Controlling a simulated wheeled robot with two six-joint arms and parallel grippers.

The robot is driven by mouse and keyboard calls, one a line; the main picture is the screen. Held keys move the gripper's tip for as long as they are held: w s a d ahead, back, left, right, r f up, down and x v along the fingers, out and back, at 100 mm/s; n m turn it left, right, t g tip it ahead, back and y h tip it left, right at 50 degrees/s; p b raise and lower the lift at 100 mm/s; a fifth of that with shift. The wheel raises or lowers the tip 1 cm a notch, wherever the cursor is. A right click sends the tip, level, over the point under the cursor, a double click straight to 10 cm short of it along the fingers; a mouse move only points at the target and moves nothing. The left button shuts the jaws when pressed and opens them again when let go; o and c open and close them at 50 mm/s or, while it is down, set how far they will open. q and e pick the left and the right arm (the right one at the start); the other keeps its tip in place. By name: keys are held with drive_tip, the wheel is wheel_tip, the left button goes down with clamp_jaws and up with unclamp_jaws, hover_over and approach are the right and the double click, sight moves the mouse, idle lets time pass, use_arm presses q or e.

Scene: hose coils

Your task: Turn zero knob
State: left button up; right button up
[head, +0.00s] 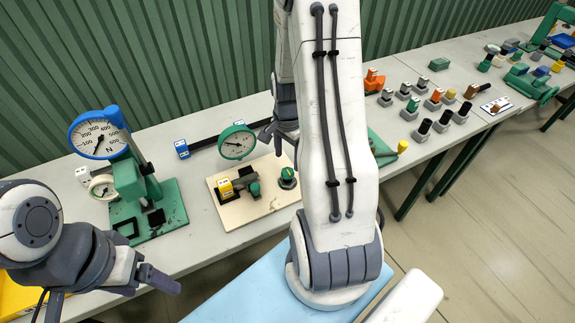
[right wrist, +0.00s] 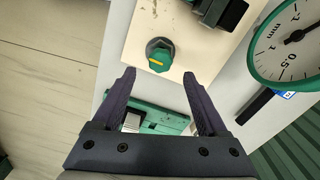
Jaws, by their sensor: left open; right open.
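A green knob with a yellow pointer line on a dark base (head: 288,178) sits on a beige board (head: 262,207), right of a small block with a yellow tag. A round green-rimmed dial gauge (head: 237,142) stands at the board's back. My right gripper (head: 280,143) is open and empty above the board, behind the knob in the head view. In the right wrist view the knob (right wrist: 160,54) shows just beyond the open fingertips (right wrist: 160,75), roughly centred between them and apart from both. My left gripper (head: 115,293) is open and empty at the lower left.
A green press with a blue-rimmed force gauge (head: 97,135) stands left of the board. Several small knobs and blocks (head: 437,97) stand on the table to the right. My right arm hides the table's middle. A light blue surface (head: 235,298) lies in front.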

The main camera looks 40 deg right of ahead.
sight(288, 171)
drive_tip(key=shift+f+p, duration=0.3)
drive_tip(key=shift+f, duration=2.2)
clamp_jaws()
